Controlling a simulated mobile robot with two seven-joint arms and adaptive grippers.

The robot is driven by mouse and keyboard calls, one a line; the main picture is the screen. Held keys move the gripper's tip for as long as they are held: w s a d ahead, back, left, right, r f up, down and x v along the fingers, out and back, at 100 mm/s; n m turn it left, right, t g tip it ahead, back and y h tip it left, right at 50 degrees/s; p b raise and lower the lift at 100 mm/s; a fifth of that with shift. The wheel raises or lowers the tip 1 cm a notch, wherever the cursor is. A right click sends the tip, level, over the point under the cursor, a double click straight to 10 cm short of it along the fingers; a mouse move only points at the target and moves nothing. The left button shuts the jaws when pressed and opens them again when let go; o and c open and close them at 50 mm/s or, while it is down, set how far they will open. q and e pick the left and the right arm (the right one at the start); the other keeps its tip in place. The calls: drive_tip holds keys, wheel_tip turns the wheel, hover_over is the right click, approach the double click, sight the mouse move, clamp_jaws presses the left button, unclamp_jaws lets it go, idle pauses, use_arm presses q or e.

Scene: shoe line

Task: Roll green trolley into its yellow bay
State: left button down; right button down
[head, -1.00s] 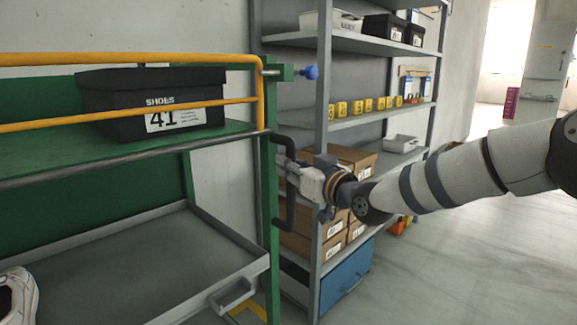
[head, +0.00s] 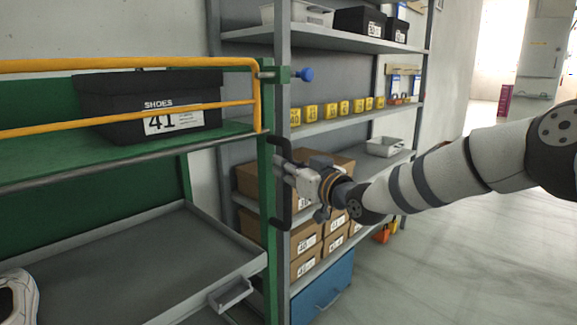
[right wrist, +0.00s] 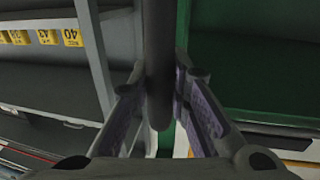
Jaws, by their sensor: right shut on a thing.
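The green trolley (head: 270,220) fills the left of the head view, with a yellow guard rail (head: 259,95) around its upper deck and a grey tray (head: 130,265) below. A black upright handle (head: 278,215) is fixed to its right post. My right gripper (head: 284,174) is shut on this handle. In the right wrist view the dark handle bar (right wrist: 158,50) runs between the two fingers of my right gripper (right wrist: 160,100). My left gripper is not in view. The yellow bay cannot be made out clearly in the head view.
A black shoe box (head: 150,105) marked 41 sits on the trolley's upper deck, and part of a white shoe (head: 20,297) shows on the tray. A grey shelf rack (head: 284,60) with cartons and a blue drawer (head: 325,288) stands close behind the handle. Floor (head: 450,265) is clear at right.

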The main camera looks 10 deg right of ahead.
drive_tip(key=shift+f, duration=0.2)
drive_tip(key=c, duration=1.5)
unclamp_jaws()
drive_tip(key=shift+r, duration=0.1)
drive_tip(key=shift+s, duration=0.1)
drive_tip(key=v, duration=1.1)
drive_tip(key=shift+s+d, duration=0.2)
drive_tip(key=shift+s, duration=0.15)
